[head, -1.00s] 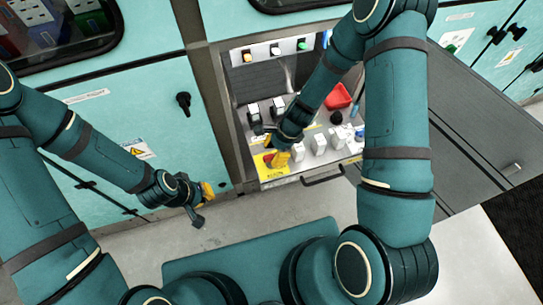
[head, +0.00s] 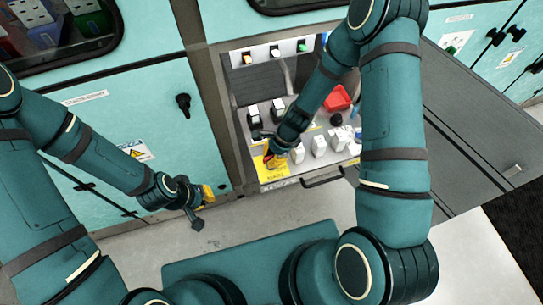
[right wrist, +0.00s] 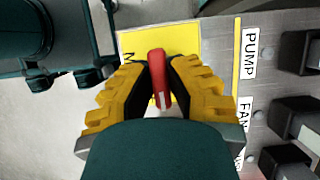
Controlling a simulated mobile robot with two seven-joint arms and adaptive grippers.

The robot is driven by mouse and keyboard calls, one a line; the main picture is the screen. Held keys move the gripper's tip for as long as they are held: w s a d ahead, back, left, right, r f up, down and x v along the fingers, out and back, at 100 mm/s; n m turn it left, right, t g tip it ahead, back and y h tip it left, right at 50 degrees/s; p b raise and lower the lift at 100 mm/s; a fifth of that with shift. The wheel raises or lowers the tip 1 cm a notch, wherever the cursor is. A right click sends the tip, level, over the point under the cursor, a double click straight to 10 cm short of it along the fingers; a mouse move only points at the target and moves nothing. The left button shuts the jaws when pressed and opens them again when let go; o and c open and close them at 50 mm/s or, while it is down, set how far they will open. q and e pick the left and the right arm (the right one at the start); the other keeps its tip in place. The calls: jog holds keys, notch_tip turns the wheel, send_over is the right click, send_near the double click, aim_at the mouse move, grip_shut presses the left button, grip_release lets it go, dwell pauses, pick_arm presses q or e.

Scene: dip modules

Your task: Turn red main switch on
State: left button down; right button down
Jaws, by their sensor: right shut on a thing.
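The red main switch (right wrist: 158,78) shows in the right wrist view as a narrow red handle in front of a yellow label plate (right wrist: 186,42). My right gripper (right wrist: 160,85) has its two yellow fingers closed on either side of the red handle. In the head view the same gripper (head: 272,158) is low at the left end of the control panel, over the yellow plate (head: 270,174), and hides most of the switch. My left gripper (head: 207,193) hangs in front of the teal cabinet, away from the panel; its finger gap is too small to tell.
Black switches beside PUMP (right wrist: 250,53) and FAN labels stand right of the plate. White switches (head: 319,146), a black knob (head: 336,119) and a red tray-like piece (head: 338,98) lie further along the panel. An open grey door (head: 450,130) is at the right.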

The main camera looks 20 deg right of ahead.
jog(key=shift+n, duration=0.3)
jog(key=n+g+p, duration=0.1)
jog(key=n, duration=0.2)
jog(key=shift+h, duration=0.3)
jog(key=n+g, duration=0.1)
jog(key=n, duration=0.2)
jog(key=shift+n+g+h, duration=0.3)
jog(key=n, duration=0.2)
jog(key=n+g+h, duration=0.1)
jog(key=n, duration=0.2)
jog(key=shift+f+n+h+b, duration=0.1)
jog(key=shift+n+h+b, duration=0.2)
jog(key=n+h, duration=0.1)
jog(key=n, duration=0.3)
jog(key=shift+n+g+h+b, duration=0.4)
jog(key=c, duration=0.9)
grip_release()
jog(key=shift+c, duration=0.2)
